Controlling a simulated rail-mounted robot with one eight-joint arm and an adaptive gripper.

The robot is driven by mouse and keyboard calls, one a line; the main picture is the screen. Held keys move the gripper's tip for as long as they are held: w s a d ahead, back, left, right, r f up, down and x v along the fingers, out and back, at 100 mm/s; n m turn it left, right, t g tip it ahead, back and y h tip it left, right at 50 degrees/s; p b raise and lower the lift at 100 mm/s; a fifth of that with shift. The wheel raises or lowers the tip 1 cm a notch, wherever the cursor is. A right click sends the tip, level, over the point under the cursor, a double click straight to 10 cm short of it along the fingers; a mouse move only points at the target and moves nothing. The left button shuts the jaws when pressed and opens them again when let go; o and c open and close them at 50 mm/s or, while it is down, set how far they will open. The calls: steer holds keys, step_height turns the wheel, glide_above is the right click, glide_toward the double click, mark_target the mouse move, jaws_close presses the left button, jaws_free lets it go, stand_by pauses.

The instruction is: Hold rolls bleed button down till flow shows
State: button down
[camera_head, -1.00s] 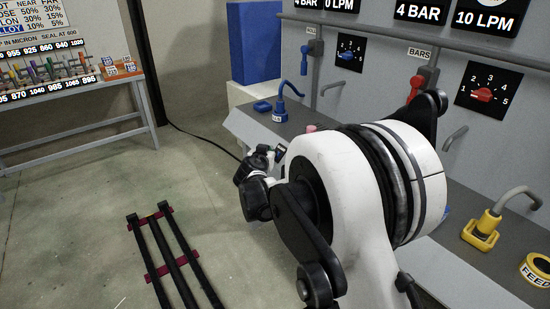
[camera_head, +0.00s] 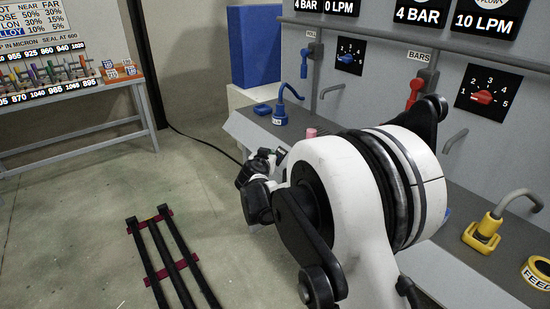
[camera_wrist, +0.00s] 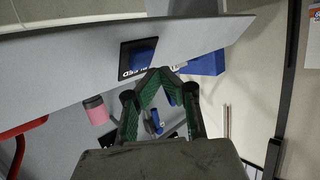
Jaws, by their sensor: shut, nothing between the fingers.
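The blue button (camera_wrist: 142,56) sits on a black plate in the wrist view, its label partly hidden and ending in what reads like "EED". My gripper (camera_wrist: 158,72) is shut and empty, with its green-padded fingers meeting at the tips. The tips appear just beside the button's plate in the picture; whether they touch it cannot be told. In the head view my gripper is small and largely hidden by my arm, and the button cannot be made out. The rolls display (camera_head: 338,6) reads 4 BAR and 0 LPM.
A pink cylinder (camera_wrist: 95,109) stands near the plate. A black rack (camera_head: 172,258) lies on the open floor. A tool table (camera_head: 80,95) stands left.

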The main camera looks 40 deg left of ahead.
steer(key=shift+w+f, duration=0.1)
steer(key=shift+f, duration=0.05)
stand_by(0.4)
steer(key=shift+w+d+f+b, duration=0.1)
steer(key=shift+w+f+b, duration=0.1)
steer(key=shift+b, duration=0.15)
steer(key=shift+w+d+f+b, duration=0.1)
steer(key=shift+w+f+b, duration=0.15)
steer(key=shift+f+b, duration=0.05)
stand_by(0.8)
steer(key=shift+r, duration=0.1)
stand_by(1.4)
steer(key=shift+s+r, duration=0.55)
steer(key=shift+a, duration=0.2)
steer(key=s+r, duration=0.1)
steer(key=s+a+r+p, duration=0.1)
steer(key=s+r, duration=0.1)
steer(key=shift+s+r, duration=0.2)
steer(key=shift+r, duration=0.05)
stand_by(0.6)
